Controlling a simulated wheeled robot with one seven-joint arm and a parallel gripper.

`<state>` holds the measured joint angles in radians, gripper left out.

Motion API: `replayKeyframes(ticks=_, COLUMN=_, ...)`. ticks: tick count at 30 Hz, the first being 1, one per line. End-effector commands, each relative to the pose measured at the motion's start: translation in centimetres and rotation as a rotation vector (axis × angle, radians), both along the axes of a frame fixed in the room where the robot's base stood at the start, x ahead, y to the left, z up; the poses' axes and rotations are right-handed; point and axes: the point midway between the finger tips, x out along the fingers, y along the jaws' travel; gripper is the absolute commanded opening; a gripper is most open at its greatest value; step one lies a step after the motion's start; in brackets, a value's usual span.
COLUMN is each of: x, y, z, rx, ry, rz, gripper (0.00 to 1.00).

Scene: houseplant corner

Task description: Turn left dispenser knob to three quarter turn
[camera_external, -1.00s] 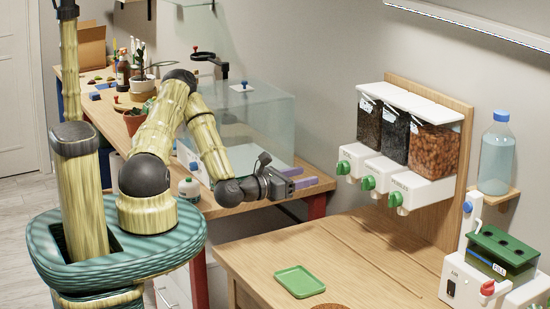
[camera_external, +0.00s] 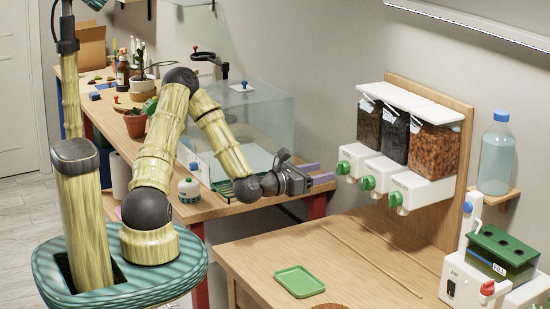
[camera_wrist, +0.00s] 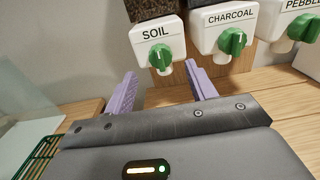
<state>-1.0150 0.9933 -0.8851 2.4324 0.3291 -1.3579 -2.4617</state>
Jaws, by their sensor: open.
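The dispenser has three white units on a wooden board. The left dispenser knob, green, sits on the unit labelled SOIL and shows in the wrist view (camera_wrist: 160,56) and the external view (camera_external: 344,167). The charcoal knob (camera_wrist: 232,41) is to its right, and the pebbles knob (camera_wrist: 303,28) is farther right. My gripper (camera_wrist: 160,82) is open and empty, with its two purple fingers apart and pointing toward the soil knob. In the external view my gripper (camera_external: 322,179) is left of the soil unit, and no contact with the knob shows.
A green tray (camera_external: 299,282) lies on the wooden table below the dispensers. A glass tank (camera_external: 255,125) stands behind my arm. A water bottle (camera_external: 496,155) stands on a small shelf at right. A green wire rack (camera_wrist: 38,158) shows at lower left in the wrist view.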

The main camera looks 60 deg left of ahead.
Motion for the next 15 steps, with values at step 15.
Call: replayKeyframes(ticks=15, x=5.8, y=0.0, z=0.0, rx=0.000, ry=0.001, rz=0.000, gripper=0.56)
